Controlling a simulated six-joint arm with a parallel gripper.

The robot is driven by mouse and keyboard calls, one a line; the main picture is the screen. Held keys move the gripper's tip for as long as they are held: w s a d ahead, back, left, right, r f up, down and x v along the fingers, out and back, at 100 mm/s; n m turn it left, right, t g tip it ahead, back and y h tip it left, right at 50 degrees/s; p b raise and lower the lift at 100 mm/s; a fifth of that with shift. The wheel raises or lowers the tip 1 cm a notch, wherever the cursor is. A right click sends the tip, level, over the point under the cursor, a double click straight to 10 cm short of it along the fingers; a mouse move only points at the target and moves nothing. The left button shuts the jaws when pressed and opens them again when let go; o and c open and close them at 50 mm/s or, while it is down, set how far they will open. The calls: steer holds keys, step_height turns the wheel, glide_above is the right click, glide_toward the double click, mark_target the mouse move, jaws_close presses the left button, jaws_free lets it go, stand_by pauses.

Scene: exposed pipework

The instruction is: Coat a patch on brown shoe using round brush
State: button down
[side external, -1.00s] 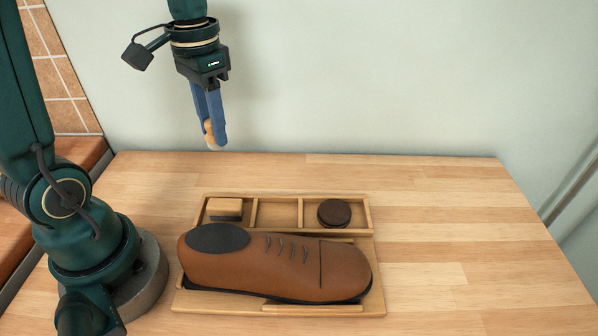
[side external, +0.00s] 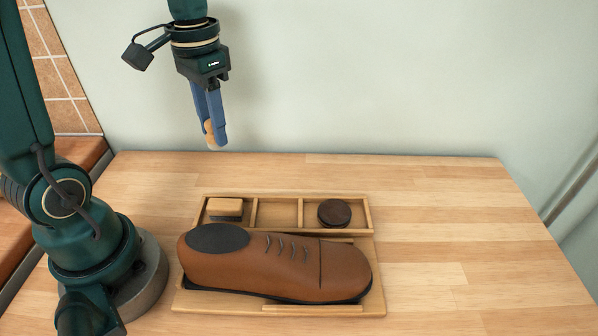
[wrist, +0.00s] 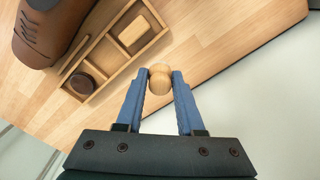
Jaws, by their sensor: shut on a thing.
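The brown shoe (side external: 290,268) lies on its side-on length in a wooden tray (side external: 375,290), toe to the right, with a dark opening at the left. It also shows at the upper left of the wrist view (wrist: 45,30). My gripper (side external: 215,138) is raised above and behind the tray, clear of the shoe. Its blue fingers are shut on a round light-wood piece, which looks like the round brush (wrist: 160,80). The brush's bristle end is pale and hard to make out in the side view (side external: 211,137).
The tray's back row has compartments. The left one holds a wood-topped block brush (side external: 224,207), the middle one is empty, and the right one holds a dark round tin (side external: 334,212). The table (side external: 460,240) is clear to the right. A wall (side external: 400,80) stands behind.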

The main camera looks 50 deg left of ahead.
steer(key=shift+w+r, duration=0.1)
steer(key=shift+r, duration=0.1)
steer(key=w+d+r+m, duration=0.1)
steer(key=w+m, duration=0.1)
steer(key=w, duration=0.2)
steer(key=m, duration=0.7)
glide_above(334, 211)
steer(key=shift+f, duration=4.85)
steer(key=shift+f, duration=0.65)
step_height(334, 211, up, 7)
